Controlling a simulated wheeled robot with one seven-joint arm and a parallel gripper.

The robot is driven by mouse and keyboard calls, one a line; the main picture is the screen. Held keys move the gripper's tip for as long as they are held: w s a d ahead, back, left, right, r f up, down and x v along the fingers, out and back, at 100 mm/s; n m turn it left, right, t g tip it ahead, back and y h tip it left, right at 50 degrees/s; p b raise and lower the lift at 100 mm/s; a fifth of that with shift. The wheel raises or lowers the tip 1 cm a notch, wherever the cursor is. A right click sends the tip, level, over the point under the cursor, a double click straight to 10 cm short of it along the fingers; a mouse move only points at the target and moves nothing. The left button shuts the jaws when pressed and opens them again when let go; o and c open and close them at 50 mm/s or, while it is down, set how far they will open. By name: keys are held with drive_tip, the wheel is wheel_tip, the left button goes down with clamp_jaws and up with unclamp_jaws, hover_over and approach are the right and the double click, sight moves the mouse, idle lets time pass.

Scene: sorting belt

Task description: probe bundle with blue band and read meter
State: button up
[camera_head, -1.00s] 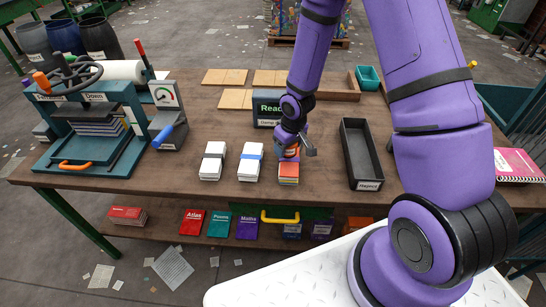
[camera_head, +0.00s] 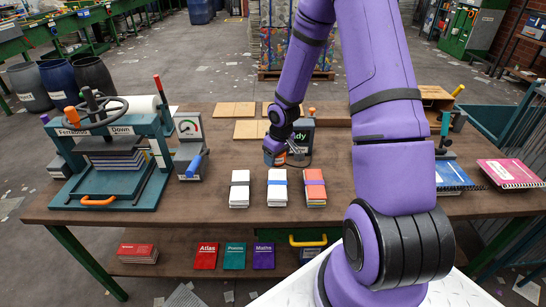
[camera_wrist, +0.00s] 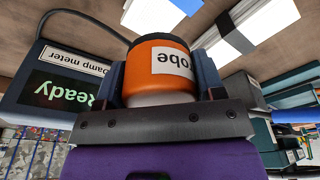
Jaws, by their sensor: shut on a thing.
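My gripper (camera_head: 274,156) is shut on the orange-and-white probe (camera_wrist: 158,68), whose label is partly cut off. It holds the probe above the table, behind the bundles and just left of the damp meter (camera_head: 306,137). The meter's screen reads "Ready" in the wrist view (camera_wrist: 60,92). The bundle with the blue band (camera_head: 277,189) is white and lies in the middle of the row. A white bundle with a dark band (camera_head: 240,190) lies to its left. An orange bundle with a purple band (camera_head: 315,189) lies to its right. The probe's tip is hidden.
A press (camera_head: 112,165) and a gauge stand (camera_head: 189,150) fill the left of the table. Tan boards (camera_head: 234,109) lie at the back. A pink notebook (camera_head: 512,172) lies at the right edge. Books (camera_head: 205,254) sit on the lower shelf. Table in front of the bundles is clear.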

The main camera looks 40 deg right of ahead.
sight(276, 175)
drive_tip(key=shift+f, duration=2.7)
drive_tip(key=shift+f, duration=0.4)
drive_tip(key=shift+r, duration=4)
